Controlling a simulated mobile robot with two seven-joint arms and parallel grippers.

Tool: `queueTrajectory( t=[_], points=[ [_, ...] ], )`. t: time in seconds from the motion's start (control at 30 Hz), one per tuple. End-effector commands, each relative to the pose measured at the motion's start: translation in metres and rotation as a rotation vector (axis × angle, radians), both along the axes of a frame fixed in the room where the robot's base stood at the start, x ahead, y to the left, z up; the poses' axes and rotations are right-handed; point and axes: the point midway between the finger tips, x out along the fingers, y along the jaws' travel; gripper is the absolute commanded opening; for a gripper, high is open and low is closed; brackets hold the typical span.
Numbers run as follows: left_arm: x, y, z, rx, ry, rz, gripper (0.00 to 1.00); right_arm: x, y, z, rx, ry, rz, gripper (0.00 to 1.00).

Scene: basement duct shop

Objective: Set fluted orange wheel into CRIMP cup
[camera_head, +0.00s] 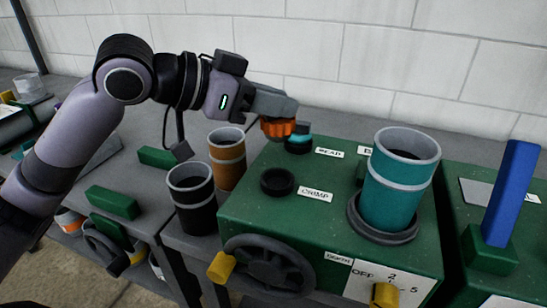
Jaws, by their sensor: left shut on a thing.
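The fluted orange wheel (277,127) is held in my left gripper (279,112), which is shut on it. The wheel hangs in the air at the back left of the green machine, left of a small teal wheel. The black CRIMP cup (278,182) sits on the machine's top, nearer the front, left of the white CRIMP label (315,194). The cup looks empty and lies below the wheel in the picture, apart from it. My right gripper is out of view.
The teal wheel (300,138) sits by the BEAD label (328,152). A large teal cylinder (395,196) stands on the green machine (300,222) at right. Orange (227,163) and black (193,209) cylinders stand left of it. A handwheel (262,262) is on the front.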

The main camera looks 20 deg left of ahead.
Motion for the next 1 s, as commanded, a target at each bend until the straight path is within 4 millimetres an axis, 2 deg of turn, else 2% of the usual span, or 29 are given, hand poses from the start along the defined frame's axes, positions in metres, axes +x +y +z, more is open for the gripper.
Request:
queueTrajectory(
  t=[0.03,0.2,0.43,0.6,0.73,1.0],
  points=[
    [-0.001,0.000,-0.015,0.001,0.005,0.000,0.00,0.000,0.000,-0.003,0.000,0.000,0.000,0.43],
    [-0.001,0.000,-0.045,0.000,0.003,0.000,0.00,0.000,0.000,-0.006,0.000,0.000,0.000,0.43],
    [0.000,0.000,-0.062,0.000,0.001,-0.001,0.00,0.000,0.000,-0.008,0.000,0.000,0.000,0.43],
    [0.000,0.000,-0.086,0.001,0.004,0.000,0.00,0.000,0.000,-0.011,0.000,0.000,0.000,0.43],
    [0.000,0.000,-0.094,0.002,-0.001,-0.001,0.00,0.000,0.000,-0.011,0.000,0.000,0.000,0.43],
    [0.000,0.000,-0.095,0.001,-0.002,-0.001,0.00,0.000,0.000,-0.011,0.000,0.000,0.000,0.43]
  ],
)
